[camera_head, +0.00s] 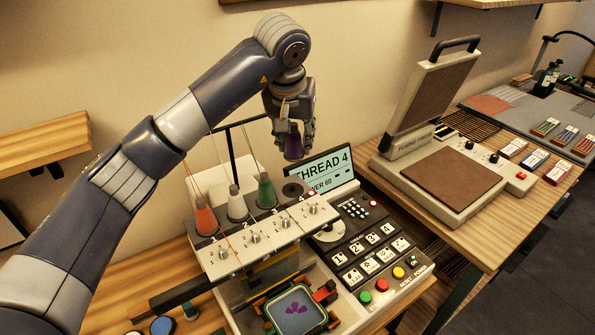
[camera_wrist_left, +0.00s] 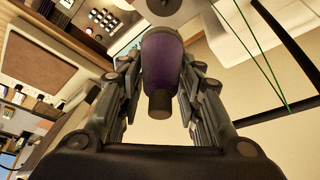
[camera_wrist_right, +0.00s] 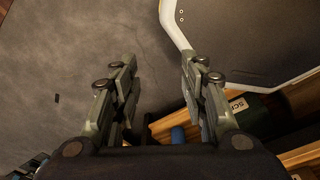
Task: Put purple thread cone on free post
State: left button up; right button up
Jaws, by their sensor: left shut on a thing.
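My left gripper (camera_head: 291,128) is shut on the purple thread cone (camera_head: 293,148), holding it in the air above the embroidery machine's thread stand. The left wrist view shows the purple cone (camera_wrist_left: 162,52) between both fingers. Below it is the free place 4, a dark round base (camera_head: 294,189) at the right end of the row. An orange-red cone (camera_head: 205,219), a grey-white cone (camera_head: 237,206) and a green cone (camera_head: 266,191) stand on the other places. The held cone is apart from the base. My right gripper (camera_wrist_right: 158,72) is open and empty, outside the head view.
A screen (camera_head: 323,174) reading "THREAD 4" stands right beside place 4. A button panel (camera_head: 372,248) and an embroidery hoop (camera_head: 296,309) are in front. A dark thread stand pole (camera_head: 231,152) rises behind the cones. A heat press (camera_head: 455,182) stands on the table to the right.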

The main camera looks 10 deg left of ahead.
aim_at(293, 151)
pick_arm(q)
jog(key=f, duration=0.1)
jog(key=s+f+p, duration=0.1)
jog(key=f, duration=0.1)
jog(key=shift+s+f, duration=0.3)
jog(key=shift+s, duration=0.1)
jog(key=shift+w+f, duration=0.1)
jog(key=shift+f, duration=0.25)
jog(key=f, duration=0.1)
jog(key=f+p, duration=0.2)
jog(key=f, duration=0.1)
jog(key=shift+w, duration=0.25)
jog(key=shift+f+b, duration=0.3)
jog(key=shift+b, duration=0.1)
jog(key=o, duration=1)
jog(key=shift+s+r, duration=0.1)
pick_arm(e)
jog(key=s+r, duration=0.2)
jog(key=shift+s+a+r, duration=0.2)
jog(key=shift+s+r, duration=0.15)
jog(key=shift+s, duration=0.05)
jog(key=shift+r, duration=0.1)
